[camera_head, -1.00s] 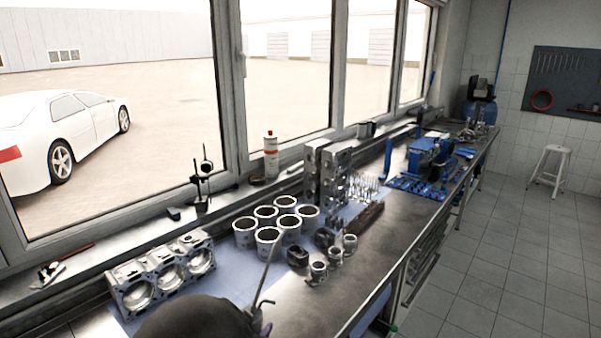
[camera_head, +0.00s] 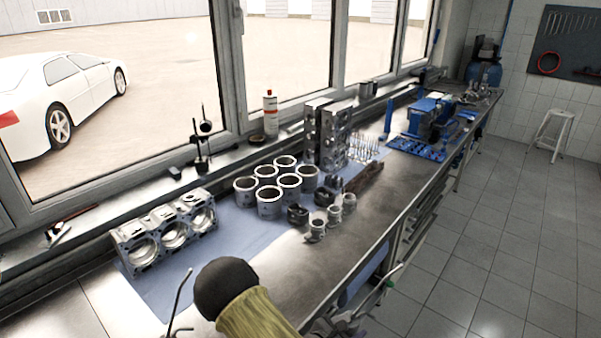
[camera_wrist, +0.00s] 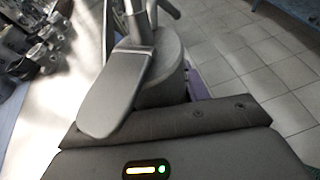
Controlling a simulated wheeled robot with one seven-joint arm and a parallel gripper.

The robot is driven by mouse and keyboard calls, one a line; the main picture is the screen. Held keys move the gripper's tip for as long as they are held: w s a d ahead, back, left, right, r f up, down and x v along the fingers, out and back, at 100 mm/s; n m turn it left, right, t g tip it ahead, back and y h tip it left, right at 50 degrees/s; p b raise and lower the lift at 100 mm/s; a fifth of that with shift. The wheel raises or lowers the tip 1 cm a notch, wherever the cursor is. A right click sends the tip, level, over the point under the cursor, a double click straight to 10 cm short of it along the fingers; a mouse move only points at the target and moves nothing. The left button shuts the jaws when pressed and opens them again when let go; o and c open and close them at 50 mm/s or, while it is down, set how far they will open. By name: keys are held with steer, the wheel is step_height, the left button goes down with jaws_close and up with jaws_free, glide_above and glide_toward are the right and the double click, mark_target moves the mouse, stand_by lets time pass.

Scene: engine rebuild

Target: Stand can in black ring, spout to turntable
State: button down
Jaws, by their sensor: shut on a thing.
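My gripper (camera_wrist: 145,70) is shut on a grey can (camera_wrist: 170,75) in the wrist view. One broad grey finger lies across the can's near side; the other finger is hidden. A thin tube rises from the can at the top of that view. The can's body is not clear there. A small dark round item (camera_head: 257,139) lies on the sill; I cannot tell if it is the black ring. I cannot make out a turntable.
The workbench (camera_head: 285,245) holds an engine block (camera_head: 165,235), several cylinder liners (camera_head: 269,202) and small metal parts (camera_head: 335,212) on blue cloth. A white bottle (camera_head: 270,112) and a gauge stand (camera_head: 202,145) stand on the sill.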

steer(key=shift+s+d+f+h+b, duration=0.15)
steer(key=shift+s+d+f+b, duration=0.1)
steer(key=shift+d+f, duration=0.25)
steer(key=shift+s+d+f+h+b, duration=0.15)
steer(key=shift+d+f+b, duration=0.05)
steer(key=shift+d+f, duration=0.3)
step_height(320, 180, down, 9)
steer(key=b, duration=0.9)
steer(key=n+t+y, duration=0.3)
steer(key=n+y, duration=0.1)
steer(key=shift+a, duration=0.1)
